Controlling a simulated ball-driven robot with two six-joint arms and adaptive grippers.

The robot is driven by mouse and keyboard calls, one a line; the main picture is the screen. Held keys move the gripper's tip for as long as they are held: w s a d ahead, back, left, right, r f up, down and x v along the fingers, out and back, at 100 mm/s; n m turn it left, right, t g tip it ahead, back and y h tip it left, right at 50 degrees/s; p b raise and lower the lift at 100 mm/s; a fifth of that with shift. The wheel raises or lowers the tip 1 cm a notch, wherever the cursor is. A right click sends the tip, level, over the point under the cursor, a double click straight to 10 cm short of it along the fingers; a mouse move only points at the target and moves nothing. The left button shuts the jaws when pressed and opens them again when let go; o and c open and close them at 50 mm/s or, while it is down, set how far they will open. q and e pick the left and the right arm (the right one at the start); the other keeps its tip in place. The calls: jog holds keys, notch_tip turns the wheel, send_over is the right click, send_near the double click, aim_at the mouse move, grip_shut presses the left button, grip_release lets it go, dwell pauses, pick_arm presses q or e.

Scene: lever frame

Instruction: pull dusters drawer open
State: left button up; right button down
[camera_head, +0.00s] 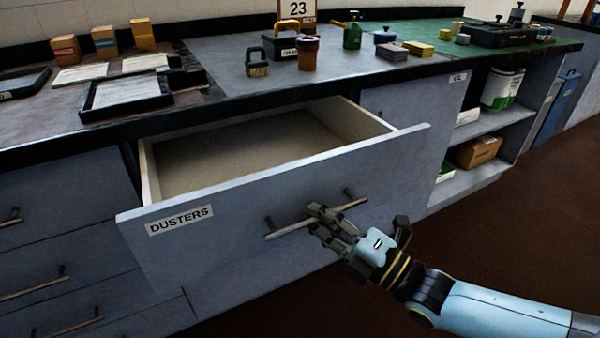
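The dusters drawer (275,205) stands pulled out from the grey cabinet, with a white "DUSTERS" label (180,220) on its front. Its inside (235,155) looks empty where I can see it. The bar handle (285,231) runs across the front on two posts. My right gripper (322,217) is at the middle of this handle, with its fingers around the bar; it looks shut on it. The fingers hide part of the bar. My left gripper is not in view.
The worktop above holds a black tray (125,95), a brush (257,63), a red-brown jar (308,53) and a green can (352,32). Closed drawers (60,250) lie to the left. Open shelves (485,125) hold a tin and a cardboard box at right. The brown floor (500,230) is clear.

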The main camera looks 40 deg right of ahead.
jog(key=s+a+p, duration=0.2)
jog(key=s, duration=0.8)
jog(key=shift+a, duration=0.2)
jog(key=c, duration=1.6)
grip_release()
jog(key=shift+c, duration=0.2)
jog(key=v, duration=1.2)
